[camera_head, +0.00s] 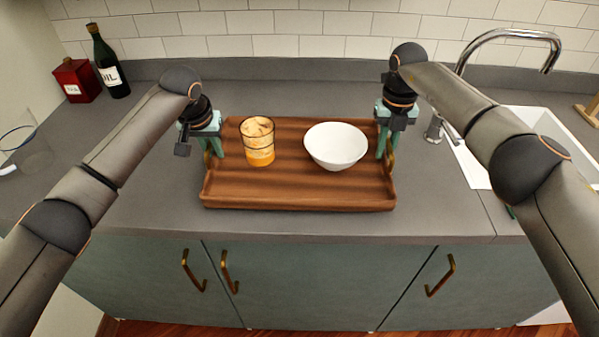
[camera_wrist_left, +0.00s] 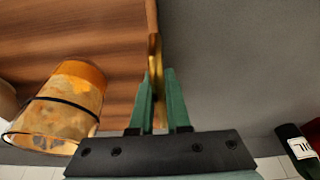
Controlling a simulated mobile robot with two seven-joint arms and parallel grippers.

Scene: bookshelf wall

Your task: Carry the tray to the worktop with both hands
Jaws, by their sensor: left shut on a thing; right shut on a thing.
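The brown wooden tray (camera_head: 300,190) is over the grey worktop (camera_head: 140,200) near its front edge; I cannot tell whether it touches the surface. A glass with orange contents (camera_head: 259,145) and a white bowl (camera_head: 336,145) stand upright on it. My left gripper (camera_head: 212,150) is shut on the tray's left brass handle; the handle (camera_wrist_left: 156,75) shows between the fingers in the left wrist view. My right gripper (camera_head: 386,152) is shut on the right brass handle (camera_head: 390,163), partly hidden by its fingers.
A dark oil bottle (camera_head: 108,65) and a red box (camera_head: 77,80) stand at the back left. A clear glass vessel (camera_head: 30,150) is at the far left. A sink (camera_head: 510,130) with a chrome tap (camera_head: 510,36) lies to the right.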

